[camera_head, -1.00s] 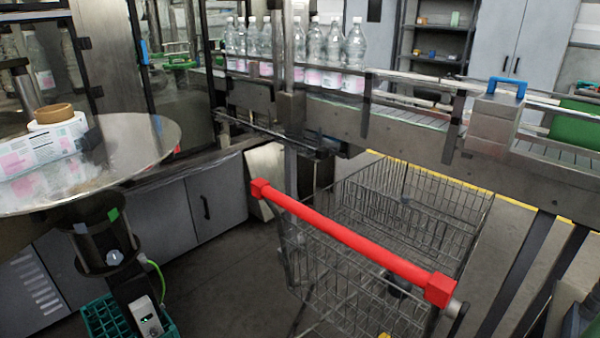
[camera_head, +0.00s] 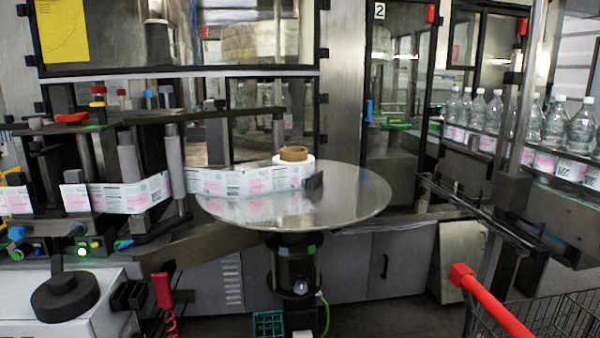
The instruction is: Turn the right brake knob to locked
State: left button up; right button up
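A round metal reel table (camera_head: 355,200) stands in the middle of the view, with a label web and a small brown-cored roll (camera_head: 293,154) on it. Under it is a dark cylindrical brake housing (camera_head: 290,265). A small pale knob (camera_head: 301,287) sits low on the front of this housing, and a green patch (camera_head: 312,249) shows above it. The knob is too small to tell which way it points. I cannot tell from the picture whether it is the right brake knob. Neither of my grippers is in view.
A shopping cart with a red handle (camera_head: 490,300) stands at the lower right. Bottles (camera_head: 555,122) line a conveyor at the right. A white box with a black knob (camera_head: 65,296) is at the lower left. A green crate (camera_head: 268,323) is on the floor below the housing.

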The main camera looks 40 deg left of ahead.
aim_at(301, 287)
jog(key=u, duration=1.25)
